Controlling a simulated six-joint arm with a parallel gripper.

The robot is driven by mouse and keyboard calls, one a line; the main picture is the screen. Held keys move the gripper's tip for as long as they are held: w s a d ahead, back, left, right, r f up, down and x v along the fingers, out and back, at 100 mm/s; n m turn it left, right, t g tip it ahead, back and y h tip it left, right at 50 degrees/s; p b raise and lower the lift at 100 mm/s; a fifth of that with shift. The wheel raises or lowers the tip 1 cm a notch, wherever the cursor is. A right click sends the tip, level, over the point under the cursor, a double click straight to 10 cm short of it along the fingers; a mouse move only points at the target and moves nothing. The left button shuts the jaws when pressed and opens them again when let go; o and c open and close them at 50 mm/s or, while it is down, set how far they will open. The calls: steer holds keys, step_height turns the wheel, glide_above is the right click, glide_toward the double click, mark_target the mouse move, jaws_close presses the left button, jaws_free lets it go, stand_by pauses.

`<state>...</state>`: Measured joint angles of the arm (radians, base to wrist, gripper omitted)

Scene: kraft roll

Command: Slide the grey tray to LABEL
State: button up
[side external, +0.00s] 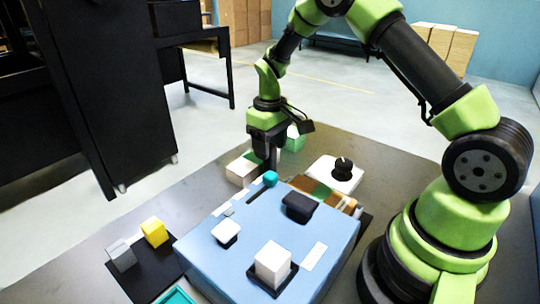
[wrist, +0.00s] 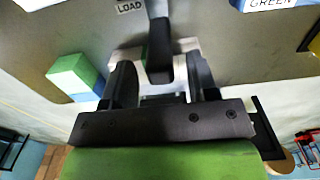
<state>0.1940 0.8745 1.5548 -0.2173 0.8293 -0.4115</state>
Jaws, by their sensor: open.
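My gripper (side external: 272,160) points down beside a pale grey-white block-like thing (side external: 244,168), which may be the grey tray, behind the blue platform. In the wrist view my gripper (wrist: 158,64) is open, with a finger on each side of a dark upright bar (wrist: 158,35). A pale grey body (wrist: 124,55) shows around and behind the fingers, partly hidden by them. I cannot tell whether the fingers touch the bar. A sign reading LOAD (wrist: 131,6) lies on the grey table near the bar's far end. No sign reading LABEL is legible.
A blue platform (side external: 215,262) carries a white cube (side external: 272,262), a black block (side external: 298,207) and a teal knob (side external: 270,178). A white box with a black knob (side external: 342,168) and a yellow cube (side external: 154,232) stand apart.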

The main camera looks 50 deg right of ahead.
steer(key=shift+f, duration=1.6)
steer(key=shift+c, duration=0.4)
jaws_close()
steer(key=a, duration=2.3)
steer(key=shift+a, duration=0.3)
steer(key=shift+o, duration=0.4)
jaws_free()
steer(key=shift+r, duration=0.1)
step_height(320, 180, up, 10)
